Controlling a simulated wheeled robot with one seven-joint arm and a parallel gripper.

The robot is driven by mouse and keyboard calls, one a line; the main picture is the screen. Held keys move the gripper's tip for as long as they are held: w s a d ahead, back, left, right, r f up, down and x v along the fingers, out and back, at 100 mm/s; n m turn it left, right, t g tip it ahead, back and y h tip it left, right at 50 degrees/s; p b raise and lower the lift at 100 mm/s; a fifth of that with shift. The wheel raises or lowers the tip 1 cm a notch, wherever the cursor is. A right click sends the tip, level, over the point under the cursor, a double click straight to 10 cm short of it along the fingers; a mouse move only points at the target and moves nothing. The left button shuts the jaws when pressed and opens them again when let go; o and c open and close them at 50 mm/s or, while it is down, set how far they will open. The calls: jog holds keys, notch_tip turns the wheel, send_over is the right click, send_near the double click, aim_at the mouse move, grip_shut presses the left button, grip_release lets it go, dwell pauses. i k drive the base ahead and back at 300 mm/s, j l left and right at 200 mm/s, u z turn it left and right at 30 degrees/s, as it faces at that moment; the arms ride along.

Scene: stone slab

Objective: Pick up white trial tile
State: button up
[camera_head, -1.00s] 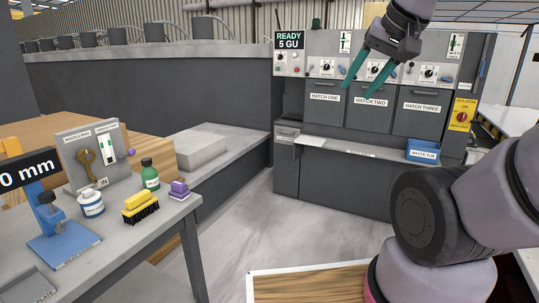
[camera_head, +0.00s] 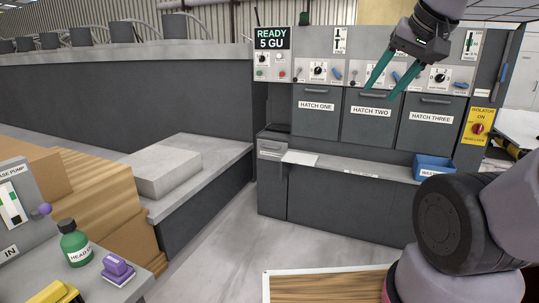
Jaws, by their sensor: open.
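A thin flat white piece (camera_head: 300,158) lies on the ledge below hatch one, near its left end. It may be the white trial tile, but it is too small to tell. My gripper (camera_head: 379,93) is raised at the upper right, its two teal fingers apart and pointing down, with nothing between them. In the picture it overlaps hatch two, well to the right of and above the white piece.
The grey cabinet has hatch one (camera_head: 318,112), hatch two (camera_head: 369,124) and hatch three (camera_head: 429,128), all closed. A blue waste tub (camera_head: 434,167) stands on the ledge's right. A bench with a green bottle (camera_head: 75,245) and purple-handled item (camera_head: 117,268) is at lower left. Floor between is clear.

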aim_at(292, 157)
jog(key=i+l+u, duration=0.2)
jog(key=i+u, duration=0.15)
jog(key=i+l+u, duration=0.85)
jog(key=l, duration=0.65)
jog(key=i+l+u, duration=0.15)
jog(key=l, duration=0.7)
jog(key=l+u, duration=0.15)
jog(key=l, duration=0.65)
